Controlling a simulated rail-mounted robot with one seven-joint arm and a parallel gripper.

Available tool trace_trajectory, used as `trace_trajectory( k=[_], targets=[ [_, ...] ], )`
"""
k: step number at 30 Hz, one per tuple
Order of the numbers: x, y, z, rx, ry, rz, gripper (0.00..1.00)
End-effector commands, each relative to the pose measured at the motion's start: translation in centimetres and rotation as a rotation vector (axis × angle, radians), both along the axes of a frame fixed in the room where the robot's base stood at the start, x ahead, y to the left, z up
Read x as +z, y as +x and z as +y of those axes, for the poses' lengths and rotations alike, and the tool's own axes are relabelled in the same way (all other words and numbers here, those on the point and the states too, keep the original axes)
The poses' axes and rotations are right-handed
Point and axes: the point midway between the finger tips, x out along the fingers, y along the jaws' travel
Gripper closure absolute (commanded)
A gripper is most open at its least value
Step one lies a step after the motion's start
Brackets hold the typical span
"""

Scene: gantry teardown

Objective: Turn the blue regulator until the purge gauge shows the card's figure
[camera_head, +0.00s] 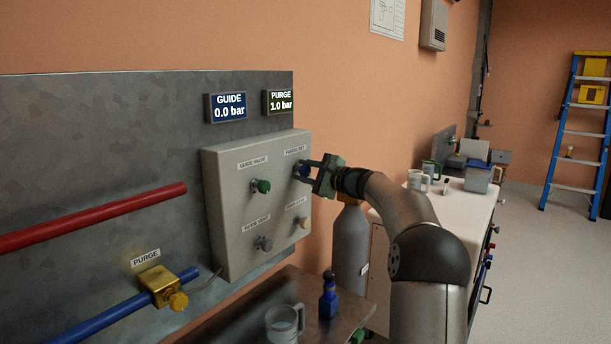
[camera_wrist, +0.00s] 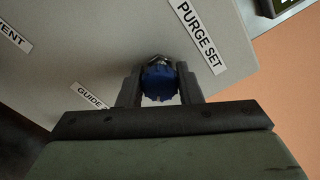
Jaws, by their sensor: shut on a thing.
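The blue regulator (camera_wrist: 159,83) sits beside the PURGE SET label (camera_wrist: 201,38) on the grey panel box (camera_head: 228,200). In the head view the regulator (camera_head: 297,170) is mostly hidden behind the fingers. My gripper (camera_wrist: 160,88) is shut on it, with one finger on each side; in the head view my gripper (camera_head: 306,171) reaches it from the right. The purge gauge (camera_head: 280,102) reads 1.0 bar. The guide gauge (camera_head: 227,107) beside it reads 0.0 bar. I cannot make out a card with a figure in these frames.
A green knob (camera_head: 261,186), a grey knob (camera_head: 264,243) and a yellow knob (camera_head: 303,223) share the panel box. A grey cylinder (camera_head: 350,250) stands close below my arm. A clear jug (camera_head: 284,323) and a blue bottle (camera_head: 328,297) stand on the lower bench.

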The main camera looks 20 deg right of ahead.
Motion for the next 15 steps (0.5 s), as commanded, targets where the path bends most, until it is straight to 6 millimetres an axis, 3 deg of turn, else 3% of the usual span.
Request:
trace_trajectory(
  k=[7,8,10,15],
  targets=[
    [0.01,-0.01,0.03,0.001,0.000,0.001,0.91],
    [0.01,-0.01,0.03,0.001,0.000,0.001,0.65],
    [0.01,-0.01,0.03,0.001,0.000,0.001,0.46],
    [0.00,0.00,0.02,0.001,0.000,0.001,0.46]
  ],
)
